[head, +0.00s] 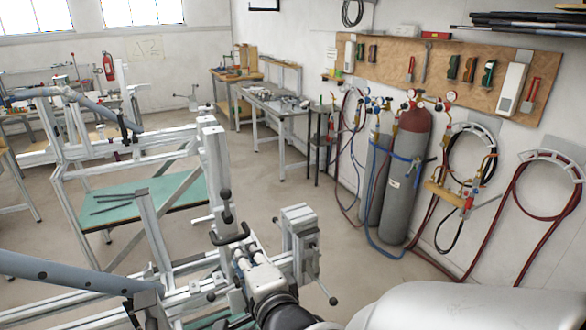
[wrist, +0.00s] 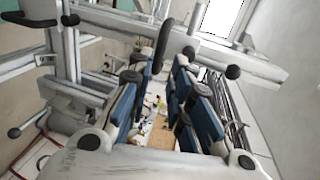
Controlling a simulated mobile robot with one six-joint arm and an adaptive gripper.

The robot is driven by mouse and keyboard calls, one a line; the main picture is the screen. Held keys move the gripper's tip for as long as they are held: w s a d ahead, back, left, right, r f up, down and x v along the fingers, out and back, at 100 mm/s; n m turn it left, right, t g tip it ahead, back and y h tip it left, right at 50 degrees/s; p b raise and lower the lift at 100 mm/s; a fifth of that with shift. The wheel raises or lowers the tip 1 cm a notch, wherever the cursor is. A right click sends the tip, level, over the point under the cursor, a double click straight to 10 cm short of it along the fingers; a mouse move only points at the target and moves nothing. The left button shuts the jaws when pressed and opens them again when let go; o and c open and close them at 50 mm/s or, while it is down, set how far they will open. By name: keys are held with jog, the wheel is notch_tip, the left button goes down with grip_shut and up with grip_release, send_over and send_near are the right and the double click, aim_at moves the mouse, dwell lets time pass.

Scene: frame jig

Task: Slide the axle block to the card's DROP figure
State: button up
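The jig's upright aluminium post (head: 215,165) stands in the middle of the head view, with black ball knobs and a lever on it. A black bow-shaped handle (head: 230,238) is at its foot; I cannot tell for sure which part is the axle block. A shorter block-topped post (head: 299,225) stands to the right. My gripper (wrist: 163,72) has its blue-padded fingers apart in the wrist view. A dark bar (wrist: 165,42) shows at the gap between the fingertips, with no clear contact. No card or DROP figure can be made out.
Jig rails (head: 200,300) and a slanting grey tube (head: 70,273) cross the lower left. A green-topped table (head: 150,203) stands behind the jig. Gas cylinders (head: 405,180) with hoses line the right wall. Open floor (head: 270,185) lies between.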

aim_at(235, 239)
jog(key=p+x, duration=0.1)
jog(key=x, duration=0.7)
jog(key=shift+w+a+f, duration=0.15)
jog(key=shift+w+a, duration=0.05)
jog(key=shift+w, duration=0.1)
jog(key=shift+c, duration=0.3)
grip_shut()
